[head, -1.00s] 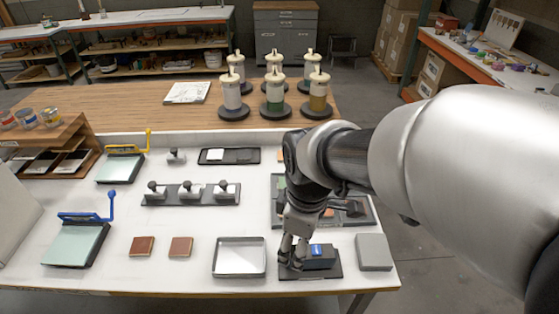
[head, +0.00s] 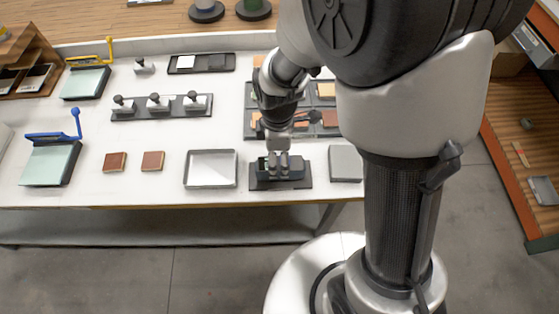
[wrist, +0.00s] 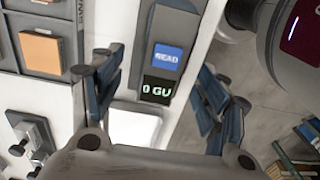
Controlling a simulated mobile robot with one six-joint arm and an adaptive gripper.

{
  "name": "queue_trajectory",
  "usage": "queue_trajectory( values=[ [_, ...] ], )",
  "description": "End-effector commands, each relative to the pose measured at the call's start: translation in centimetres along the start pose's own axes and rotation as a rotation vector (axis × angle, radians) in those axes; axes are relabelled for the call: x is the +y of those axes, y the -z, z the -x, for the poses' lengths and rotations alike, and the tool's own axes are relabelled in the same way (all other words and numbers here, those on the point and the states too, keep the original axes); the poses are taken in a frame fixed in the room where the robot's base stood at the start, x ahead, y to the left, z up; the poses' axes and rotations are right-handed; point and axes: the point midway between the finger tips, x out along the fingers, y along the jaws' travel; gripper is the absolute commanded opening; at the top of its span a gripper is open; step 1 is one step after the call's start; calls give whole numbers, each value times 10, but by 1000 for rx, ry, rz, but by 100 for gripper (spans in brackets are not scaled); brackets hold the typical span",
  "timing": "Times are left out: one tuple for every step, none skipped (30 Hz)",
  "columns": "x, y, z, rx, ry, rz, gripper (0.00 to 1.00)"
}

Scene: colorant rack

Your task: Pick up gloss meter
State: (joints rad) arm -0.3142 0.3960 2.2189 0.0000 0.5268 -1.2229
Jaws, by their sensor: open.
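The gloss meter (wrist: 165,62) is a dark grey block with a blue READ button and a small display showing "0 GU". In the wrist view it lies between the two open fingers of my gripper (wrist: 160,105), with a gap on each side. In the head view the gloss meter (head: 263,174) sits on a dark base plate (head: 297,183) near the table's front edge. My gripper (head: 278,165) points down over it and hides part of it. I cannot tell from the views how far down the fingers reach beside it.
A shallow tray (head: 210,170) stands just left of the base plate, and a grey block (head: 345,163) just right. Behind is a dark tray of colour tiles (head: 250,98). Brown tiles (head: 152,161) lie further left. The table's front edge (head: 150,206) is close.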

Motion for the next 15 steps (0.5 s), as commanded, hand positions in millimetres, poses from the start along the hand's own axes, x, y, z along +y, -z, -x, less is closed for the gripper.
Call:
queue_trajectory(
  values=[
    [0,0,-4,0,1,0,68],
    [0,0,-5,0,1,0,68],
    [-1,0,-7,-1,1,0,68],
    [-1,-1,-9,-1,2,-1,68],
    [-1,-1,-12,-1,2,-1,68],
    [-2,-2,-18,-1,2,-1,68],
    [-2,-3,-23,-1,2,-1,68],
    [-3,-4,-28,-1,3,-1,68],
    [-4,-5,-35,-1,3,-1,68],
    [-5,-5,-40,-1,3,-1,68],
    [-5,-5,-44,-1,4,0,68],
    [-4,-5,-48,-1,2,0,68],
    [-4,-5,-51,-1,2,0,68],
    [-4,-5,-54,-1,2,0,68],
    [-4,-5,-56,-1,2,0,68]
  ],
)
